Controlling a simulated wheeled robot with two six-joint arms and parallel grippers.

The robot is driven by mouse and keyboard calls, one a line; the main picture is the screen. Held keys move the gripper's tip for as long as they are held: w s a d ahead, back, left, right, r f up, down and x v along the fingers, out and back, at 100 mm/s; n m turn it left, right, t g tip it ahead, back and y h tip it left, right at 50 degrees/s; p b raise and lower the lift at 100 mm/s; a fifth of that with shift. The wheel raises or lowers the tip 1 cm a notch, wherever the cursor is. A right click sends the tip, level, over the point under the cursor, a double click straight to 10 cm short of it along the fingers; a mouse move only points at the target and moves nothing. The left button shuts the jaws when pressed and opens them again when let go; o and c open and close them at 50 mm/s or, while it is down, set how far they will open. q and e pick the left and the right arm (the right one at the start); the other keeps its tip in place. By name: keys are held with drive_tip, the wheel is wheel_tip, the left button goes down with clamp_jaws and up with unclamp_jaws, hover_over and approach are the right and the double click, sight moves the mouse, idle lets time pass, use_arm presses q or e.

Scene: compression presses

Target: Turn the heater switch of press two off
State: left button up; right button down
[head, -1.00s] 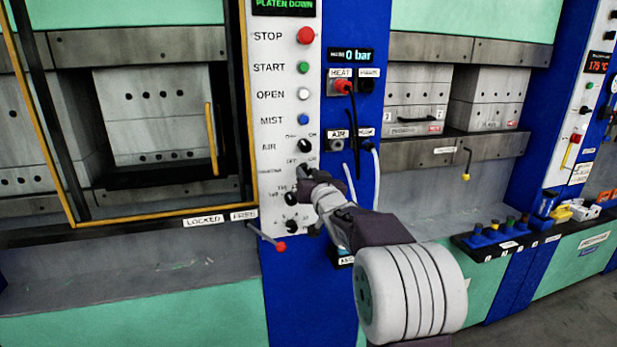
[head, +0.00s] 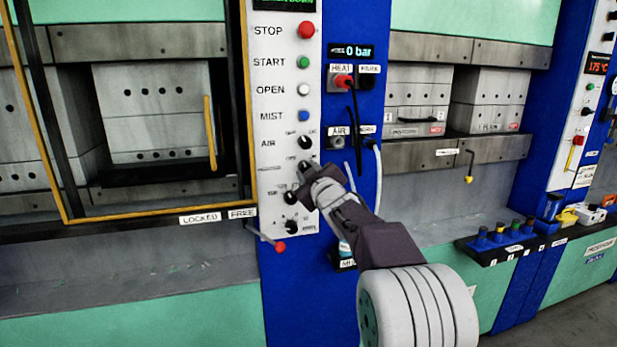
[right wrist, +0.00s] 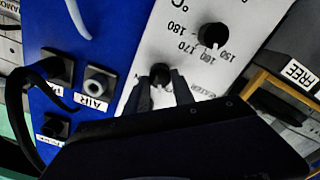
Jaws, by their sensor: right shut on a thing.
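The heater switch is a small black knob (head: 304,166) on the white control panel (head: 283,100), below the AIR knob (head: 304,142). In the right wrist view it shows as a dark round knob (right wrist: 160,72) beside a partly covered upside-down label ending in "ATER". My right gripper (head: 302,179) is at the panel, its dark jaws overlapping the lower part of the switch. In the right wrist view the two fingers (right wrist: 163,92) are on either side of the knob, shut on it. The switch's pointer and exact setting are hidden or too small to read. My left gripper is not in view.
The temperature dial (right wrist: 213,37) is just below the switch. A lower knob (head: 290,226) and a red-tipped lever (head: 279,246) sit beneath. The yellow-framed guard (head: 245,100) stands left.

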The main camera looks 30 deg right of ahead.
drive_tip(key=shift+f+n, duration=0.1)
drive_tip(key=shift+n, duration=0.5)
drive_tip(key=shift+b, duration=0.3)
drive_tip(key=c, duration=1.1)
unclamp_jaws()
drive_tip(key=shift+o, duration=0.2)
drive_tip(key=v, duration=0.9)
